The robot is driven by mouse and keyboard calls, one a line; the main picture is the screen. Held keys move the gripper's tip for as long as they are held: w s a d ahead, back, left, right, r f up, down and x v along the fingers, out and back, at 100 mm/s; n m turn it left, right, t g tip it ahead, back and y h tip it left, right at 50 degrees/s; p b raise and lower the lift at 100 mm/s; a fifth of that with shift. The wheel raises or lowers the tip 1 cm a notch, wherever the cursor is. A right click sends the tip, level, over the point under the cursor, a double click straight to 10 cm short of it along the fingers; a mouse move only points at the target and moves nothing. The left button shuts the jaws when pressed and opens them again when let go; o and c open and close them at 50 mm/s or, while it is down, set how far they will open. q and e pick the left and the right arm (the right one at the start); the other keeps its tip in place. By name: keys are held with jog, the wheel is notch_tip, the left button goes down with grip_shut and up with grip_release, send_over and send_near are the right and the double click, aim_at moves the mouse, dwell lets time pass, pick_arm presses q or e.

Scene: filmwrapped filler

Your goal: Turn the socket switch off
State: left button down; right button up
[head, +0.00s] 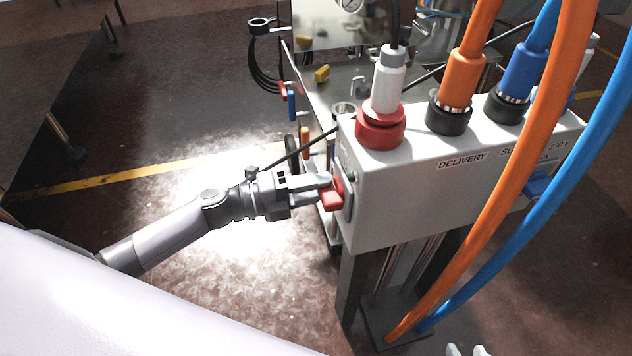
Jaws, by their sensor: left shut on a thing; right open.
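The socket switch is a red handle (333,197) on the left end face of a grey box (400,195). My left gripper (328,186) reaches it from the left, and its fingers are shut on the red handle. The fingers hide part of the handle, and its exact turn angle is hard to tell. A red socket (380,130) with a white plug (388,82) in it stands on top of the box, above the switch. Only the pale fingertips of my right gripper (467,351) show at the bottom edge, apart and empty.
An orange hose (500,180) and a blue hose (560,220) hang down in front of the box, right of the switch. A metal machine table (345,80) stands behind. The floor left of the box is open, with a yellow line (110,180).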

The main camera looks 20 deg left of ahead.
dwell(0.5)
pick_arm(q)
jog(key=c, duration=0.9)
grip_release()
jog(key=shift+a, duration=0.1)
jog(key=v, duration=0.7)
